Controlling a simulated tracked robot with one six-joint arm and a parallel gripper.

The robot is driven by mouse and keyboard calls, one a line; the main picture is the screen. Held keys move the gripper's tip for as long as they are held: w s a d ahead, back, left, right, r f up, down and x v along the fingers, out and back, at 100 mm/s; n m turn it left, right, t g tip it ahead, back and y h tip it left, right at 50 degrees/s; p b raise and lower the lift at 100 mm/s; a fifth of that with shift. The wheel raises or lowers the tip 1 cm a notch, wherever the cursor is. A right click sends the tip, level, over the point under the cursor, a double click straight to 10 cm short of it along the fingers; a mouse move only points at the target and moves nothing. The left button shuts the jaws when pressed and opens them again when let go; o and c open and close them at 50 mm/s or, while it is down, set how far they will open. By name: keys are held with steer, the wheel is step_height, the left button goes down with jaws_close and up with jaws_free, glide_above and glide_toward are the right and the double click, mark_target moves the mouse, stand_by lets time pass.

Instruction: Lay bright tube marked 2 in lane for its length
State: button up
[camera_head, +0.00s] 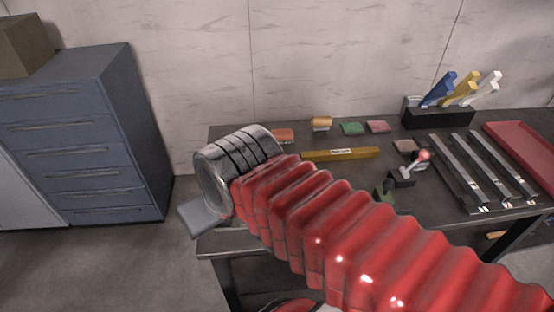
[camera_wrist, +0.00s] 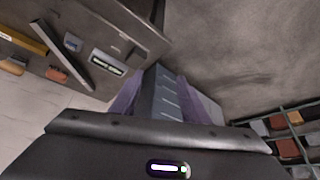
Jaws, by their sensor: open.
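My gripper (camera_wrist: 159,78) is open in the wrist view, with two purple fingers spread and nothing between them. Behind the gap is the drawer cabinet, off the table. In the head view my arm hides the fingers. Three long metal-edged lanes (camera_head: 483,170) lie side by side at the table's right, with small white marks at their near ends. A yellow bar with a white label (camera_head: 340,154) lies at mid-table; it also shows in the wrist view (camera_wrist: 22,35). A plain grey bar (camera_wrist: 68,58) lies near it. I cannot read a 2 on any tube.
A dark rack (camera_head: 438,118) holds blue, yellow and white pieces. A red tray (camera_head: 520,150) is at far right. Small coloured blocks (camera_head: 352,128) line the back. A lever with a pink knob (camera_head: 403,176) stands before the lanes. A blue-grey cabinet (camera_head: 80,140) stands left.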

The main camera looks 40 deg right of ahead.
steer(key=shift+o, duration=0.3)
steer(key=w+d+r+m, duration=0.1)
steer(key=w+d+m, duration=0.4)
steer(key=w+m, duration=0.2)
steer(key=shift+w+r+m+g, duration=0.2)
steer(key=shift+m+g, duration=0.2)
steer(key=shift+m, duration=0.3)
steer(key=w+d+f+m, duration=0.3)
steer(key=d+m, duration=0.5)
steer(key=d, duration=0.3)
steer(key=w+d+f+m, duration=0.4)
steer(key=d+m, duration=0.5)
steer(key=d, duration=0.2)
steer(key=w+d+f+m, duration=0.3)
steer(key=w+d+m, duration=0.1)
steer(key=d+m, duration=0.4)
steer(key=d, duration=0.2)
steer(key=shift+w+d+f+y, duration=0.2)
steer(key=shift+d+f+y, duration=0.1)
steer(key=shift+d+y, duration=0.1)
steer(key=shift+x, duration=4.35)
steer(key=shift+s+f, duration=0.1)
